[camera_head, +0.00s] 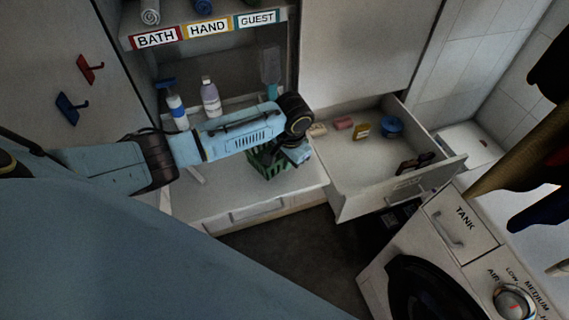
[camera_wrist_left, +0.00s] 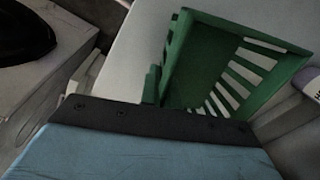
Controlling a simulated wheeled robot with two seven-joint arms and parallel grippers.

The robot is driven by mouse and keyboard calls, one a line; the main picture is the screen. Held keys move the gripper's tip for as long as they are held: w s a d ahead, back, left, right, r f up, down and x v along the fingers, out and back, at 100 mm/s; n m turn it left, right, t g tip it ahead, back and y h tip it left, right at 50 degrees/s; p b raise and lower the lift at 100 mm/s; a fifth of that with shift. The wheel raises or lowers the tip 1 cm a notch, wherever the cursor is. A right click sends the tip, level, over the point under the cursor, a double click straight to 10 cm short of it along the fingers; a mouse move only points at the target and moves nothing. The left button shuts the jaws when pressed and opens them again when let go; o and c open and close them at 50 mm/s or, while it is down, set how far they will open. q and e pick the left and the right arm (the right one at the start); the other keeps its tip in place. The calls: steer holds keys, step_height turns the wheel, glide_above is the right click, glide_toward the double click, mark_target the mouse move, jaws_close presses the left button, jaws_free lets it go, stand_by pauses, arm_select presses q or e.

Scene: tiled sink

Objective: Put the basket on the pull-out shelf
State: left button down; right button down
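The green slatted basket (camera_head: 262,167) is under the end of my left arm in the head view, over the white pull-out shelf (camera_head: 215,195). My left gripper (camera_head: 292,155) is at the basket's right side, partly covering it. In the left wrist view the basket (camera_wrist_left: 205,55) is close to my gripper body, with its open inside and slatted wall showing. The fingertips are hidden, so I cannot tell whether they grip its rim. I cannot tell whether the basket's base touches the shelf. My right gripper is not in view.
An open drawer (camera_head: 350,165) with several small items is right of the basket. Two bottles (camera_head: 210,98) (camera_head: 177,112) stand behind my arm. A washing machine (camera_head: 455,250) is at the lower right. Clothes hang at the right edge.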

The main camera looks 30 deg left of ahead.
arm_select(q)
steer(key=shift+f, duration=1.3)
steer(key=shift+f, duration=0.1)
steer(key=c, duration=1.6)
jaws_free()
steer(key=shift+c, duration=0.2)
step_height(320, 180, up, 12)
steer(key=d+p, duration=0.1)
steer(key=shift+s+d, duration=0.15)
steer(key=shift+s, duration=0.1)
